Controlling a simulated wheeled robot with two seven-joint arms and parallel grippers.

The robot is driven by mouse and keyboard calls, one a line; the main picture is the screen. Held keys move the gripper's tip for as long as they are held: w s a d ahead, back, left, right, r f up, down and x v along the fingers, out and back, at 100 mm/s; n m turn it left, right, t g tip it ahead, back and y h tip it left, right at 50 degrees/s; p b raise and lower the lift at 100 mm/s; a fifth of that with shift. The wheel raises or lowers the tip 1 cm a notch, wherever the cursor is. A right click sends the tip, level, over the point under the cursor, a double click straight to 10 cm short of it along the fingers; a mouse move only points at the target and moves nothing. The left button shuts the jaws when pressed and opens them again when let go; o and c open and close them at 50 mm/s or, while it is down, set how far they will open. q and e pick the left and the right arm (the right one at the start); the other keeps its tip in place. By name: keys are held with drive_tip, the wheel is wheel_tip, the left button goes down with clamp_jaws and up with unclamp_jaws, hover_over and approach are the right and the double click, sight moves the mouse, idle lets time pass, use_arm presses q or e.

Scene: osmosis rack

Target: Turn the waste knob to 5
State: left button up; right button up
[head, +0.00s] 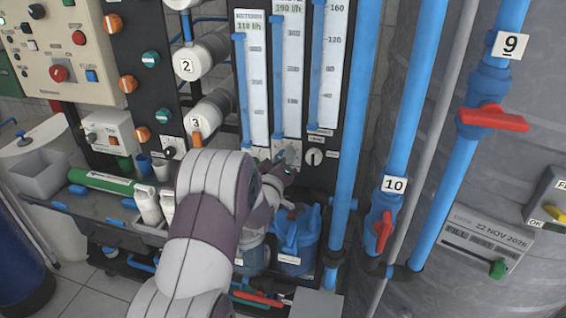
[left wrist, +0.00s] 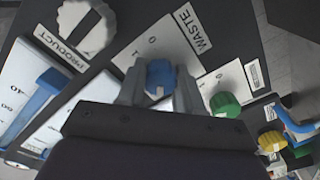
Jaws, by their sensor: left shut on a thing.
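The waste knob (left wrist: 160,74) is a small blue knob on a white plate below the WASTE label (left wrist: 192,26) in the left wrist view. My left gripper (left wrist: 160,88) is shut on it, one grey finger on each side. A pale mark shows on the knob's side nearest the camera. Numerals on the plate are only partly readable, so I cannot tell the setting. In the head view my left arm reaches to the foot of the flow-meter panel, with the gripper (head: 284,172) just below a white plate (head: 287,152). My right gripper is not in view.
The white product knob (left wrist: 90,28) is beside the waste plate. Green (left wrist: 225,104) and yellow (left wrist: 270,141) knobs are on the other side. Blue pipes with red valve handles (head: 492,117) stand to the right in the head view. A blue filter housing (head: 296,240) is below the gripper.

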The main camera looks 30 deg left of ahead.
use_arm(q)
drive_tip(key=n+b, duration=0.1)
drive_tip(key=n, duration=0.4)
drive_tip(key=shift+n, duration=0.3)
drive_tip(key=n+b, duration=0.1)
drive_tip(key=n, duration=0.4)
drive_tip(key=shift+n, duration=0.7)
drive_tip(key=o, duration=1)
drive_tip(key=shift+o, duration=0.2)
drive_tip(key=v, duration=1.2)
drive_tip(key=shift+s+b, duration=0.35)
drive_tip(key=shift+s, duration=0.1)
